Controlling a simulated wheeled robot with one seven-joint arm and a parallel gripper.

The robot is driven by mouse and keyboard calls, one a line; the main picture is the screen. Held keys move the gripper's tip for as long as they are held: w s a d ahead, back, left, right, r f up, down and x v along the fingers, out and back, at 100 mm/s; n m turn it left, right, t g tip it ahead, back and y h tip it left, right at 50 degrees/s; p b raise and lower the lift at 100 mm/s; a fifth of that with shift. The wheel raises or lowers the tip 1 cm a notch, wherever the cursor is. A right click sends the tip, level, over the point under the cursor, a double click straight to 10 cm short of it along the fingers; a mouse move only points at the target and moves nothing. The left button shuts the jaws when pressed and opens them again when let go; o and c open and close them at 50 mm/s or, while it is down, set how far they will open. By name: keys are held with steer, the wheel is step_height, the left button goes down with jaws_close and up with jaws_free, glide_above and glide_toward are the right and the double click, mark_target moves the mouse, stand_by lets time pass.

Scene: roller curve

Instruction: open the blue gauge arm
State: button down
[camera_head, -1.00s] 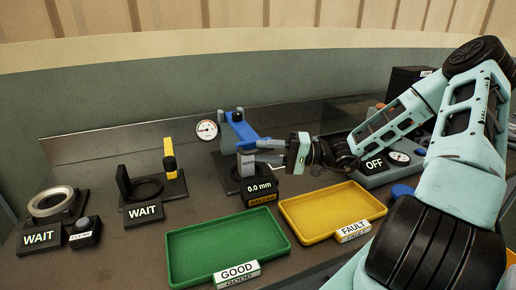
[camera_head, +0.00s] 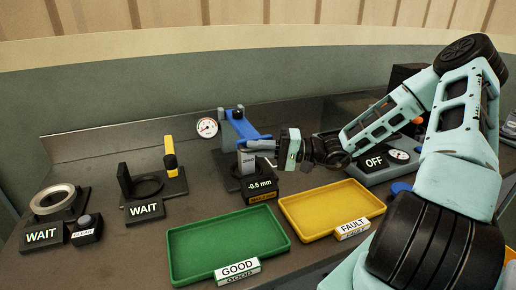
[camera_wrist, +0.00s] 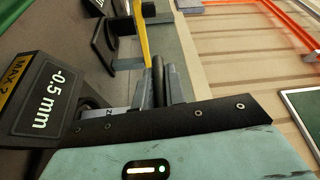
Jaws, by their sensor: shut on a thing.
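The blue gauge arm (camera_head: 243,129) is on the gauge stand (camera_head: 226,128) at the back middle of the bench. It slopes down to the right over a grey block (camera_head: 246,163). The gauge display (camera_head: 262,187) reads -0.5 mm and also shows in the wrist view (camera_wrist: 48,98). My gripper (camera_head: 262,147) reaches in from the right, level with the blue arm's front end, and is shut on it. In the wrist view my fingers (camera_wrist: 166,84) are close together.
A green GOOD tray (camera_head: 228,240) and a yellow FAULT tray (camera_head: 330,207) lie in front, both empty. Two WAIT stations, one with a ring (camera_head: 54,200) and one with a yellow lever (camera_head: 170,160), stand left. An OFF panel (camera_head: 373,163) is right.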

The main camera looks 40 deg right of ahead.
steer(key=w+d+r+m+g+h+p, duration=0.1)
steer(key=w+r+m+p, duration=0.15)
steer(key=r+p, duration=0.55)
steer(key=w+r+m+g+h+p, duration=0.1)
steer(key=w+r+m+p, duration=0.15)
steer(key=r+p, duration=0.55)
steer(key=w+d+r, duration=0.2)
steer(key=w+r, duration=0.2)
steer(key=w, duration=0.3)
steer(key=w+d+r, duration=0.2)
steer(key=w+r, duration=0.3)
steer(key=w, duration=0.2)
steer(key=shift+d+r, duration=0.25)
steer(key=shift+w, duration=0.1)
steer(key=c, duration=1.5)
jaws_free()
steer(key=shift+o, duration=0.2)
steer(key=shift+f, duration=0.1)
